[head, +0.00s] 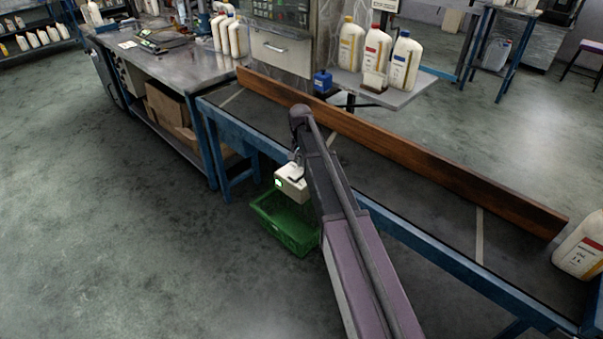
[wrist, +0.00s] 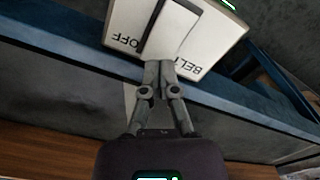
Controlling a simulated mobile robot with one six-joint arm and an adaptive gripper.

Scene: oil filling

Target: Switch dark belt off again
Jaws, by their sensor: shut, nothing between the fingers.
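The dark belt (head: 410,184) runs diagonally across the head view in a blue frame. A pale switch box (head: 291,184) hangs at the belt's near side, with a green light on its face. In the wrist view the box (wrist: 212,38) shows the words BELT and OFF, upside down, and a dark slot. A green glow shows at its top right edge. My gripper (wrist: 162,66) is shut and empty, its fingertips at the box's lower edge beside the slot; I cannot tell whether they touch. In the head view my arm hides part of the belt.
A green crate (head: 288,228) sits on the floor below the switch box. A wooden rail (head: 420,152) runs along the belt's far side. A white jug (head: 582,246) stands at the belt's right end. Several jugs stand on a grey shelf (head: 412,91) behind. The floor at left is clear.

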